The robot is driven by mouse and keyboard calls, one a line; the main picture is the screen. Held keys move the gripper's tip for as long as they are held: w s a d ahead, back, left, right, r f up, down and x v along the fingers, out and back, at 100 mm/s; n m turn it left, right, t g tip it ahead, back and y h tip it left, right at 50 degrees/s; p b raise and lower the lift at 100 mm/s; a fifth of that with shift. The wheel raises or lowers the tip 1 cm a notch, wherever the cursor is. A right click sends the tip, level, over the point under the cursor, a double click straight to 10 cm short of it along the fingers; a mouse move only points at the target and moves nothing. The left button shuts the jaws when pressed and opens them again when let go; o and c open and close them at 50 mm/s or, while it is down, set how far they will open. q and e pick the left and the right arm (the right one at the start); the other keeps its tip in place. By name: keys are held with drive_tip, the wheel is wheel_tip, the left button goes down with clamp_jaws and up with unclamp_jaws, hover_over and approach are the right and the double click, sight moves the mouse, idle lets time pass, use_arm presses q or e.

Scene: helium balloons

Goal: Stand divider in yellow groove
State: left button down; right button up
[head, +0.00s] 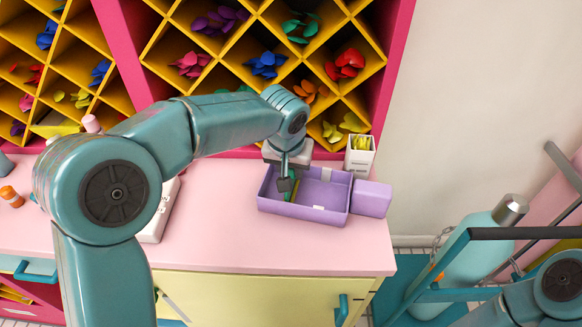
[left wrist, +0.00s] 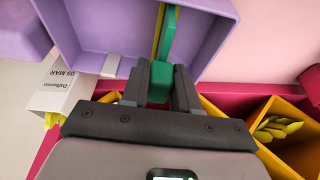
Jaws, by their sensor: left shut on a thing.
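A purple tray (head: 300,213) lies on the pink counter; part of it also shows in the left wrist view (left wrist: 90,35). My left gripper (head: 286,184) reaches down into the left part of the tray. It is shut on the green divider, whose grip part (left wrist: 160,78) sits between the fingers (left wrist: 160,90). The divider's thin green edge (left wrist: 169,32) runs on into the tray. A yellow strip, the yellow groove (left wrist: 158,30), shows right beside this edge and roughly parallel to it. I cannot tell whether the divider is seated in it. My right gripper is out of view.
A purple block (head: 371,199) joins the tray's right side. A white labelled holder (head: 360,157) stands behind it. Yellow cubbies (head: 265,40) with coloured balloons rise at the back. A teal cylinder (head: 465,255) stands at the right. The counter front (head: 230,240) is clear.

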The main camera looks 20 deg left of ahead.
use_arm(q)
drive_tip(key=shift+f+b, duration=1)
drive_tip(key=shift+f, duration=0.2)
drive_tip(key=c, duration=0.8)
unclamp_jaws()
drive_tip(key=shift+r, duration=0.1)
drive_tip(key=v, duration=1.6)
drive_tip(key=shift+s, duration=0.1)
drive_tip(key=shift+p, duration=0.3)
